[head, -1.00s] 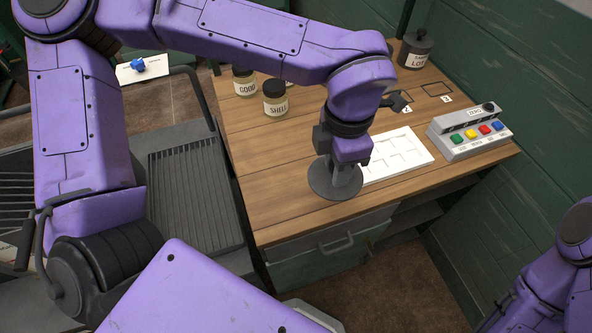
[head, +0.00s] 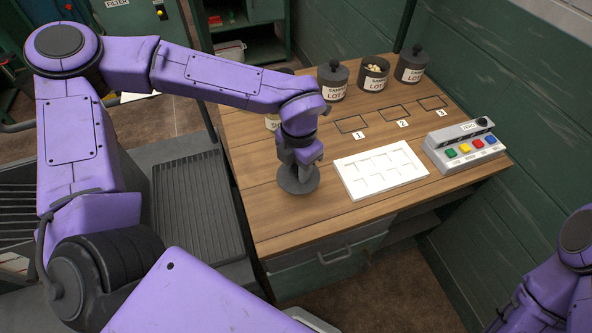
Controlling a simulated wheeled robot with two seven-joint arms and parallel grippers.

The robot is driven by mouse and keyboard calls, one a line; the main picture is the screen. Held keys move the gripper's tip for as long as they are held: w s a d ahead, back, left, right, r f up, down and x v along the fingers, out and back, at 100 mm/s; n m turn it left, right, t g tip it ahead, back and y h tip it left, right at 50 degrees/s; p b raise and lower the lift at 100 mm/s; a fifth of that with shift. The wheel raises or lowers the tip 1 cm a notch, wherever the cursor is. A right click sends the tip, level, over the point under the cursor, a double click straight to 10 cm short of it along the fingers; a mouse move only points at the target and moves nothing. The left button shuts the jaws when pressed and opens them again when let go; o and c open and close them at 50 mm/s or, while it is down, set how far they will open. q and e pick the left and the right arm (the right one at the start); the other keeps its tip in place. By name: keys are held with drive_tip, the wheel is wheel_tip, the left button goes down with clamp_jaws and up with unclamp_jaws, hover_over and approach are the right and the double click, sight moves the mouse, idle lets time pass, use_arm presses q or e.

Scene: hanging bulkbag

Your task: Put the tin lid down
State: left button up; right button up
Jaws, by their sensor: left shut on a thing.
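The tin lid (head: 298,184) is a dark grey round disc at the left front of the wooden table. My left gripper (head: 297,168) points down from above and is shut on the lid, hiding its knob. The lid lies flat, low over the tabletop; I cannot tell whether it touches. An open tin (head: 372,82) without a lid stands at the back, with pale pieces inside. My right arm shows at the lower right, but its gripper is out of view.
Lidded tins stand left (head: 333,87) and right (head: 411,68) of the open one. A white compartment tray (head: 381,171) lies right of the lid, and a button box (head: 465,148) further right. A jar (head: 271,122) is partly hidden by my arm. Bare table (head: 255,215) surrounds the lid.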

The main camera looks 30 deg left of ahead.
sight(296, 176)
use_arm(q)
drive_tip(key=f, duration=0.1)
drive_tip(key=a+f+p, duration=0.1)
drive_tip(key=f, duration=0.1)
drive_tip(key=shift+w+f, duration=0.2)
drive_tip(key=shift+f, duration=0.45)
drive_tip(key=shift+w, duration=0.1)
drive_tip(key=shift+f, duration=0.1)
drive_tip(key=shift+f, duration=0.15)
drive_tip(key=o, duration=1)
drive_tip(key=shift+o, duration=0.2)
